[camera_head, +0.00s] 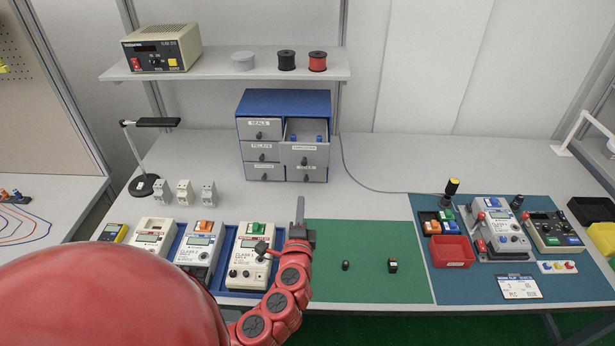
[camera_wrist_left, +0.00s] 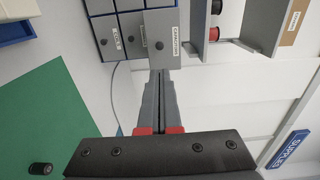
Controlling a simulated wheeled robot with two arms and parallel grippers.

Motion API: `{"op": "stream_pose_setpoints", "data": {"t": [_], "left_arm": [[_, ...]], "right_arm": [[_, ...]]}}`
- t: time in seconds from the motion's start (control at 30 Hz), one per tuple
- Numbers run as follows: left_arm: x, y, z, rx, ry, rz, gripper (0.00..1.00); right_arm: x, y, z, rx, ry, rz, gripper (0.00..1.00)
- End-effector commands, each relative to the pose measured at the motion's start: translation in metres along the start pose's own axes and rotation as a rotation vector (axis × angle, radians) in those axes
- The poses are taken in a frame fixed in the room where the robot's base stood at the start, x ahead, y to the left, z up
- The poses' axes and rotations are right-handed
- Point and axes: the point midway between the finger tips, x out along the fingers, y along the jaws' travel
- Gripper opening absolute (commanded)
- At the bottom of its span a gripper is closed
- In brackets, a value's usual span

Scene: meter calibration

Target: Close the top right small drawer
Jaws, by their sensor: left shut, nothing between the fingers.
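The blue and grey drawer cabinet (camera_head: 284,104) stands at the back of the bench. Its top right small drawer (camera_head: 305,147) is pulled out, with small blue parts showing inside. In the left wrist view the drawer's labelled grey front (camera_wrist_left: 163,38) with its round knob is at the top middle. My left gripper (camera_head: 299,203) is shut and empty, in front of and lower in the picture than the drawer. In the wrist view its fingertips (camera_wrist_left: 160,73) point toward that drawer's front; I cannot tell the exact gap. My right gripper is out of view.
The other drawers (camera_head: 263,153) look shut. Several meters (camera_head: 248,260) stand on a blue tray at the front left. A green mat (camera_head: 365,245) holds two small dark parts. A thin cable runs right of the cabinet. A shelf (camera_head: 225,66) hangs above.

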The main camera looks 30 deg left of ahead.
Motion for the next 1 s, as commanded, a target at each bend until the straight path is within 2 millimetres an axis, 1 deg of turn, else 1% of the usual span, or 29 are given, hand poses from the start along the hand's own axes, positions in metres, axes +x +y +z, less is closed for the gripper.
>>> {"op": "stream_pose_setpoints", "data": {"t": [0.17, 0.3, 0.7, 0.9, 1.0], "left_arm": [[0.015, -0.003, 0.001, 0.001, -0.007, -0.002, 0.0], [0.038, -0.006, 0.001, 0.0, -0.005, -0.004, 0.0], [0.106, -0.004, 0.002, -0.002, -0.008, 0.0, 0.0], [0.128, -0.003, 0.001, -0.003, -0.005, -0.001, 0.0], [0.135, -0.002, 0.0, -0.002, -0.002, -0.001, 0.0]], "right_arm": [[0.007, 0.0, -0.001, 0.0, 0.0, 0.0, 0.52], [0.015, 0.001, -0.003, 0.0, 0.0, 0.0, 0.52], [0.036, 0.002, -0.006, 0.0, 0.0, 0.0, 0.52], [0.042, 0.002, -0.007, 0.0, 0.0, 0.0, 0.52], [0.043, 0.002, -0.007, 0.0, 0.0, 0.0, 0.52]]}}
